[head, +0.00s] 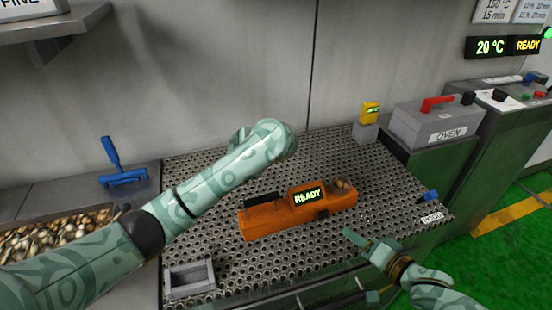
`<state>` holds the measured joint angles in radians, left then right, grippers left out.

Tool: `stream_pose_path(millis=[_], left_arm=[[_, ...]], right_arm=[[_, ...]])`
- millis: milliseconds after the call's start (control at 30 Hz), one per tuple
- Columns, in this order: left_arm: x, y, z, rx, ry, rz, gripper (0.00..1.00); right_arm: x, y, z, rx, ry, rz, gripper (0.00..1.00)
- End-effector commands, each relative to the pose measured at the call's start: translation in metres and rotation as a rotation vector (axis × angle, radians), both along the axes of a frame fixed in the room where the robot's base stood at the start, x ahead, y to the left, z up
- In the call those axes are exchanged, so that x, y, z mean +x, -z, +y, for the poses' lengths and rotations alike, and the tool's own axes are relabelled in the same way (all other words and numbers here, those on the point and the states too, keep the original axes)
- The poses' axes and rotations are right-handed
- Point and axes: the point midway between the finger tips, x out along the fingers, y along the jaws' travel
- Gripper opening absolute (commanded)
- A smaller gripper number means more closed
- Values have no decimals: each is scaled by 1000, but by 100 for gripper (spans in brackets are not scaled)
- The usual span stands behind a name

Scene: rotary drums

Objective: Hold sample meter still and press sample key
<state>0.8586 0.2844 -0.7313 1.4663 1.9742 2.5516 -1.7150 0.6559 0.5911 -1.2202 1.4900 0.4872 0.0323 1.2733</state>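A grey open tray (190,278) is at the table's front left. A yellow device (370,112) stands at the back, near the OVEN box (440,120). A blue knob (430,196) is at right.

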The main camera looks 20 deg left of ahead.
Motion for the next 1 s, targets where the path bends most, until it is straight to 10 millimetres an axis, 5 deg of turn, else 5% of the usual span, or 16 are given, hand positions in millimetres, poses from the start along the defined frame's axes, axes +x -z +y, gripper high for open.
stream_pose_path(millis=[200,467,767,1000], left_arm=[[-6,-24,-73,-552,-230,126,90],[-20,-47,-111,-772,-341,240,90],[-21,-3,-115,-782,-342,248,90],[-22,52,-113,-774,-343,251,90]], right_arm=[[0,0,0,0,0,0,36],[0,0,0,0,0,0,36],[0,0,0,0,0,0,36],[0,0,0,0,0,0,36]])
